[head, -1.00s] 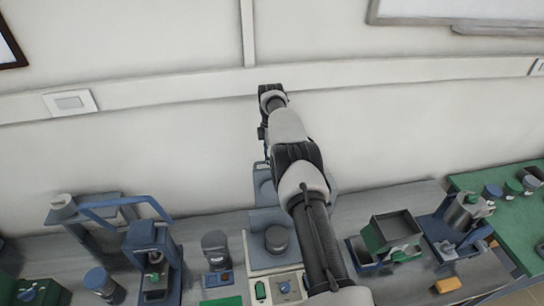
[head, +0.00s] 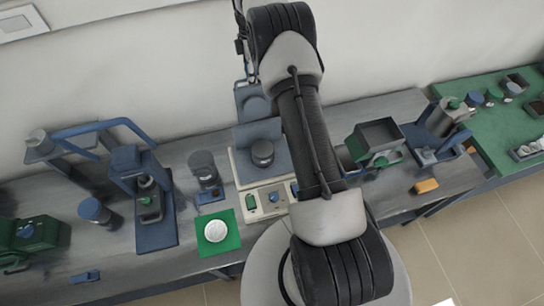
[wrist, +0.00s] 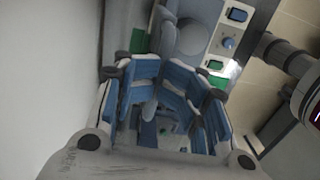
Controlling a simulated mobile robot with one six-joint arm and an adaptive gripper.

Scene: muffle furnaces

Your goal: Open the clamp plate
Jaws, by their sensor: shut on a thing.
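The clamp plate (head: 253,101) is a blue-grey plate standing raised at the back of a cream-based device (head: 243,185). A thin handle (head: 247,68) rises from its top edge. My gripper (wrist: 160,105) has its blue-padded fingers closed together in the wrist view, around what looks like the handle; the exact contact is hard to see. In the head view my gripper is mostly hidden behind my arm near the top edge.
A blue press-like device (head: 145,190) stands left on the grey bench (head: 110,250). A white disc on a green mat (head: 232,242) lies in front. A green-grey box (head: 376,140) and a yellow block (head: 426,186) are right. The wall is close behind.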

